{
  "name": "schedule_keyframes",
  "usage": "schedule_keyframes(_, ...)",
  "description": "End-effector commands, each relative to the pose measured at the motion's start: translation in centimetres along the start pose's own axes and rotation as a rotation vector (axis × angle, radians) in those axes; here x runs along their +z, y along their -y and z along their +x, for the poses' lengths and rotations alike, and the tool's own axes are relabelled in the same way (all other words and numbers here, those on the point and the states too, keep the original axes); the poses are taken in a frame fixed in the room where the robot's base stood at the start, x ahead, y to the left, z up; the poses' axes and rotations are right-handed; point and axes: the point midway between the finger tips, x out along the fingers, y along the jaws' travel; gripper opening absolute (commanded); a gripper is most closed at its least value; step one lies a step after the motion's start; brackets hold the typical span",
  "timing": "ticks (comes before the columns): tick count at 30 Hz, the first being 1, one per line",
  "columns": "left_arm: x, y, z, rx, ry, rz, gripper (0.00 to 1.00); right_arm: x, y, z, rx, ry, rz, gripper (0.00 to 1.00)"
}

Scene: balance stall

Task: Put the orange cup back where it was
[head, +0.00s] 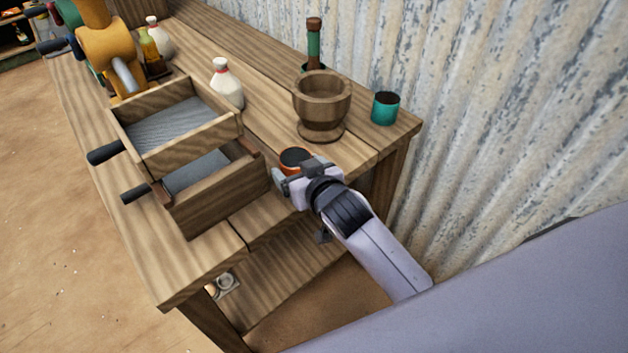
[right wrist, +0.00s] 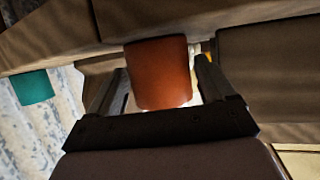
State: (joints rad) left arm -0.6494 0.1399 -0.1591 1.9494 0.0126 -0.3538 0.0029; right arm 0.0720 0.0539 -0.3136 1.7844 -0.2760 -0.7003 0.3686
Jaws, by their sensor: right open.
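The orange cup (head: 295,157) stands on the wooden table between the lower drawer box and the wooden mortar; its lower part is hidden behind my gripper in the head view. My right gripper (head: 287,178) is at the cup's near side and is open. In the right wrist view the orange cup (right wrist: 160,75) sits between the two spread fingers of my right gripper (right wrist: 158,88). I cannot tell whether either finger touches it. My left gripper is not in view.
A wooden mortar (head: 321,100) and a teal cup (head: 385,108) stand behind and to the right. Two stacked wooden drawer boxes (head: 222,190) with dark handles stand to the left. A white bottle (head: 227,84) is behind. A corrugated wall (head: 500,100) bounds the right side.

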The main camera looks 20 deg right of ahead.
Motion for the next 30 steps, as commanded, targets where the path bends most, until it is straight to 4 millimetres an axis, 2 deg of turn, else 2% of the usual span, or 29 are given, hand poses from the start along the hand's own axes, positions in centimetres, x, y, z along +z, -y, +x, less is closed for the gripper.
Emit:
schedule_keyframes(15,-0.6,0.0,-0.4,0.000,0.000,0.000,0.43,0.0,0.0,-8.5,0.000,0.001,0.002,0.82)
schedule_keyframes(23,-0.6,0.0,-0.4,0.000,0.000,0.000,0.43,0.2,0.0,-10.6,-0.001,0.003,-0.001,0.82)
schedule_keyframes(26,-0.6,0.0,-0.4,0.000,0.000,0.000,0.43,2.7,-0.1,-10.8,-0.017,0.038,-0.014,0.82)
schedule_keyframes(29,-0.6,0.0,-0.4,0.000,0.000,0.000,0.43,7.8,-0.4,-11.2,-0.050,0.102,-0.035,0.82)
schedule_keyframes(30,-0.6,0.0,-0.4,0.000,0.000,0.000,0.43,10.2,-0.6,-11.7,-0.063,0.129,-0.042,0.82)
